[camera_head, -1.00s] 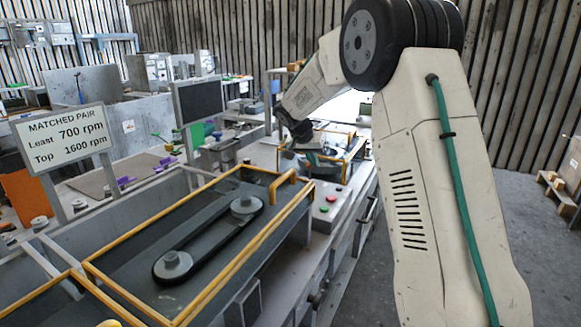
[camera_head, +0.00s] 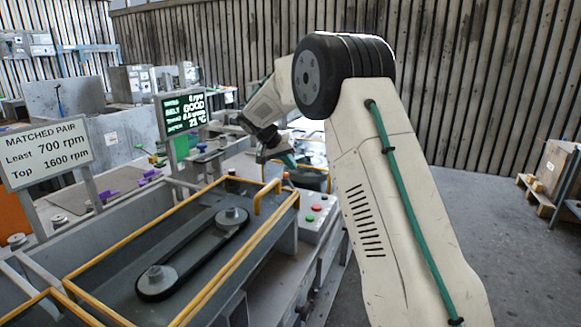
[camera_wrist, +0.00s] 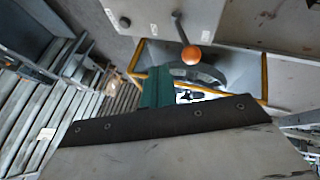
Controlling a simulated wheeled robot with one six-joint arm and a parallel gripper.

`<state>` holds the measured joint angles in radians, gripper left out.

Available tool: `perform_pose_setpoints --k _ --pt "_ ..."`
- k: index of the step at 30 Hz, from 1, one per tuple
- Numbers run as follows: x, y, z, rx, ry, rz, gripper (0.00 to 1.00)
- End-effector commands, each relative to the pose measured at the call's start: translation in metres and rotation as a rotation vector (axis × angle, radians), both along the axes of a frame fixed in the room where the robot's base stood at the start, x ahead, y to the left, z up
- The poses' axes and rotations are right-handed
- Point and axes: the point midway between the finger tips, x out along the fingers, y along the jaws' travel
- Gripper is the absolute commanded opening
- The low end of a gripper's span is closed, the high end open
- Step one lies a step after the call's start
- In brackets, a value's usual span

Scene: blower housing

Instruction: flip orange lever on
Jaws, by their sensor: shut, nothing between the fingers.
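The orange lever shows in the wrist view as a round orange knob (camera_wrist: 191,56) on a dark stem. The stem runs from a grey panel (camera_wrist: 150,18) down to the knob. My gripper (camera_wrist: 158,75) is shut and empty, with its teal fingers just left of and below the knob; a small gap shows in the picture, and contact cannot be told. The monitor (camera_head: 185,112) is lit with green and white text.
A yellow-railed belt bay (camera_head: 190,250) with two pulleys lies in front. A button box (camera_head: 318,212) with red and green buttons stands at its right. A sign (camera_head: 47,152) stands at the left. Open floor (camera_head: 490,250) lies to the right.

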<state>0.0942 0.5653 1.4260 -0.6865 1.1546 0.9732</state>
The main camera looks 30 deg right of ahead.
Motion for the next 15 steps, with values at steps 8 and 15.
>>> perform_pose_setpoints --k 8,15 --pt "0.000 0.000 0.001 0.000 0.000 0.000 0.00" --pt "-0.009 -0.002 0.018 0.000 -0.002 0.002 0.00"
